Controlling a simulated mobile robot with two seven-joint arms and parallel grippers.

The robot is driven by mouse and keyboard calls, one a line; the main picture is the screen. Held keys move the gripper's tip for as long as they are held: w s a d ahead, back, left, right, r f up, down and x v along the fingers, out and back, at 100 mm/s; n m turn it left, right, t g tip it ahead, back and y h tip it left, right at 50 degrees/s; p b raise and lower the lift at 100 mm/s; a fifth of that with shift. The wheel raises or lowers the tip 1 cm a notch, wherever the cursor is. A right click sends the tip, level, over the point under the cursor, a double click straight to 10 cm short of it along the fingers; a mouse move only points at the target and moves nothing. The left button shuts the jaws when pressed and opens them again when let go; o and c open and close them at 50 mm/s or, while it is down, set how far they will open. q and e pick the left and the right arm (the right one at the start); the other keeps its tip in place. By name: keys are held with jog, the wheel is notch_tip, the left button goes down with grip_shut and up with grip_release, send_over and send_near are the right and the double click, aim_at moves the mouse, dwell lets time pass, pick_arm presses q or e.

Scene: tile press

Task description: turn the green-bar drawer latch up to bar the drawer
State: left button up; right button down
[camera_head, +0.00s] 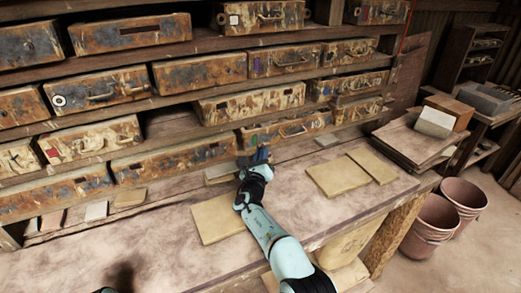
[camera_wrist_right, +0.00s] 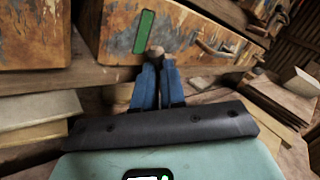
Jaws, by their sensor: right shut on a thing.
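The drawer with the green bar shows large in the right wrist view (camera_wrist_right: 178,28), its front worn and paint-flaked. The green bar (camera_wrist_right: 144,32) is a narrow strip, nearly upright and leaning slightly, on that front. Just below it is a small brown latch end (camera_wrist_right: 154,52). My right gripper (camera_wrist_right: 155,70) has its blue fingers close together and shut on this latch; the fingers hide part of it. In the head view the right gripper (camera_head: 256,157) is at the lower edge of a bottom-row drawer (camera_head: 284,132). My left gripper is not in view.
Rows of worn drawers (camera_head: 200,72) fill the shelves behind. Flat tan tiles (camera_head: 338,176) lie on the bench (camera_head: 150,238) to the right, and another tile (camera_head: 217,219) lies left of my arm. Buckets (camera_head: 432,224) stand on the floor at the right.

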jog(key=shift+r+m, duration=0.3)
jog(key=shift+r, duration=0.4)
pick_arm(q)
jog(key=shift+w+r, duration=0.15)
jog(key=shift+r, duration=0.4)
pick_arm(e)
jog(key=shift+a, duration=0.1)
jog(key=c, duration=1.2)
grip_release()
jog(key=shift+f, duration=0.15)
jog(key=shift+f, duration=0.15)
pick_arm(q)
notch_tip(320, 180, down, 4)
jog(key=b, duration=0.3)
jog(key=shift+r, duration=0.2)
pick_arm(e)
jog(key=r+v, duration=0.1)
jog(key=v, duration=1.2)
jog(key=shift+s, duration=0.2)
